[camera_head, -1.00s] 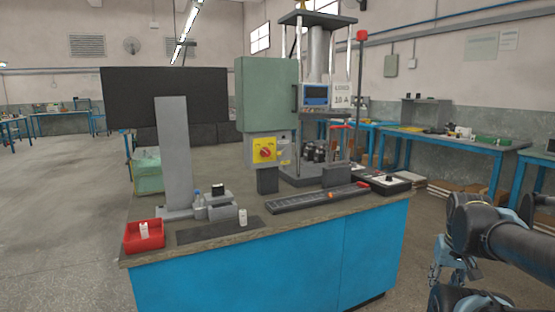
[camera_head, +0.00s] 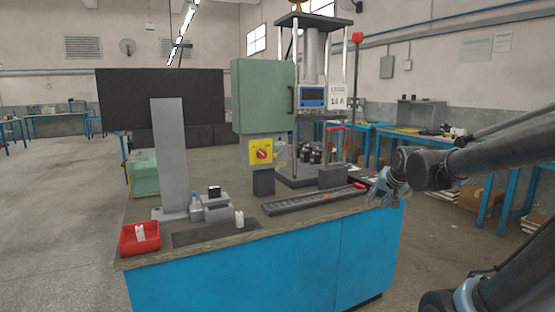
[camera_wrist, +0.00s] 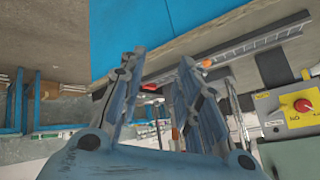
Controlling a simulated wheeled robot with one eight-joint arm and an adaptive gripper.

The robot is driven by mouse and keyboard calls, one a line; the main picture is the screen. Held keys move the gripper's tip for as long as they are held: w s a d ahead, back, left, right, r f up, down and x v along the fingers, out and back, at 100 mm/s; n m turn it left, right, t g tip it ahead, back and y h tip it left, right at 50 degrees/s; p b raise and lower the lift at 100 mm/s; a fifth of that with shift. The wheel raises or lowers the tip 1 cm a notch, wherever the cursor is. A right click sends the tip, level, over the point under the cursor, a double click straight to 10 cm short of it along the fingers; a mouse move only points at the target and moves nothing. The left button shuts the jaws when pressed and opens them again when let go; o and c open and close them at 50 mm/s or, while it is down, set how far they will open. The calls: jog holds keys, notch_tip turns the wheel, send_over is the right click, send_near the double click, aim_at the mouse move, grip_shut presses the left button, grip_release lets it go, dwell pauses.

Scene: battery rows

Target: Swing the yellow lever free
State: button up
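A yellow switch plate with a red rotary knob (camera_head: 262,152) is on a grey box below the green cabinet (camera_head: 264,95). The yellow plate also shows at the right of the wrist view (camera_wrist: 298,106). I cannot make out a separate yellow lever for certain. My gripper (camera_head: 383,188) is at the right end of the bench in the head view, apart from the switch plate. In the wrist view its two fingers (camera_wrist: 163,58) are spread, with nothing held between them.
The blue bench (camera_head: 235,272) carries a press (camera_head: 310,175), a long dark tray (camera_head: 315,199), a red bin (camera_head: 139,238), a dark mat (camera_head: 215,231) and a grey post (camera_head: 169,150). A red-topped pole (camera_head: 356,75) stands behind, near my arm. Floor at the left is open.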

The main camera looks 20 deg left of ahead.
jog(key=w+a+r+t+y, duration=0.1)
jog(key=w+a+r+y, duration=0.2)
jog(key=a, duration=0.6)
jog(key=w+a+r+t+y, duration=0.1)
jog(key=w+a+r, duration=0.2)
jog(key=w+a, duration=0.45)
jog(key=m+t+y, duration=0.1)
jog(key=m+y, duration=0.1)
jog(key=y, duration=0.2)
send_near(278, 153)
jog(key=s+a+f+x, duration=0.1)
jog(key=x, duration=0.7)
jog(key=shift+s, duration=0.15)
